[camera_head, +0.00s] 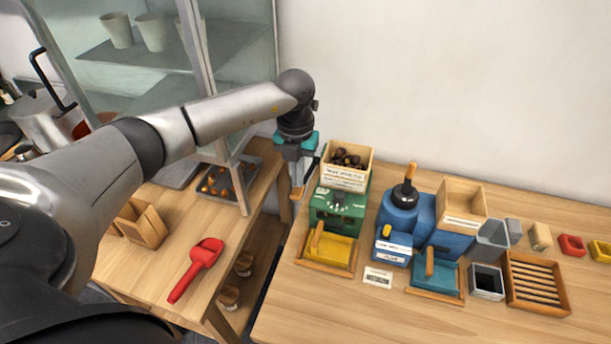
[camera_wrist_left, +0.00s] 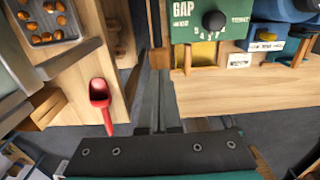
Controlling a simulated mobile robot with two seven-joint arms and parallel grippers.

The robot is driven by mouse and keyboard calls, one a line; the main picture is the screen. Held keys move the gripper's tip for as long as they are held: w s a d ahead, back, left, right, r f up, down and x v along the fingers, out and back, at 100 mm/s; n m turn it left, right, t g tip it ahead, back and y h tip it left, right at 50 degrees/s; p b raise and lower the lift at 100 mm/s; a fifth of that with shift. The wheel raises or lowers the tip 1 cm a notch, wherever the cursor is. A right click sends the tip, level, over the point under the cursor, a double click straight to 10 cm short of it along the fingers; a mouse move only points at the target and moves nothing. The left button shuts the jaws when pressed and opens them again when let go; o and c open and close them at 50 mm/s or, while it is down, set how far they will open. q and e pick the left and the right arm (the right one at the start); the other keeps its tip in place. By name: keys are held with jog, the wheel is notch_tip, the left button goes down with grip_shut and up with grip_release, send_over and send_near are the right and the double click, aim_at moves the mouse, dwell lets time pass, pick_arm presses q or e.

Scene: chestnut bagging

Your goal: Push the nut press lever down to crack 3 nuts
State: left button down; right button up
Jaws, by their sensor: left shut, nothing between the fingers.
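The blue press (camera_head: 401,212) stands on the right-hand table with its black lever (camera_head: 406,190) upright, an orange tip at the top. A green machine (camera_head: 339,205) with a dial stands to its left, and a wooden box (camera_head: 346,171) of dark nuts sits on top. My left gripper (camera_head: 297,190) is shut and empty, pointing down just left of the green machine and apart from the lever. The green machine also shows in the left wrist view (camera_wrist_left: 213,22), ahead of my shut fingers (camera_wrist_left: 158,100). My right gripper is not in view.
A yellow tray (camera_head: 330,249) and a teal tray (camera_head: 437,275) lie in front of the machines. An empty wooden box (camera_head: 461,203) and a slatted tray (camera_head: 536,283) are at right. A red scoop (camera_head: 197,267) lies on the left table. A gap separates the tables.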

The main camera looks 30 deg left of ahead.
aim_at(297, 190)
pick_arm(q)
jog(key=shift+f, duration=0.1)
dwell(0.5)
jog(key=shift+f+b, duration=0.8)
jog(key=shift+f, duration=0.2)
jog(key=shift+s+f+b, duration=0.1)
jog(key=shift+f+b, duration=0.65)
jog(key=shift+f, duration=0.35)
jog(key=shift+s+f+b, duration=0.2)
jog(key=shift+f+b, duration=0.5)
jog(key=shift+f, duration=0.45)
jog(key=shift+s+f+b, duration=0.15)
jog(key=shift+f+b, duration=0.55)
jog(key=shift+f, duration=0.4)
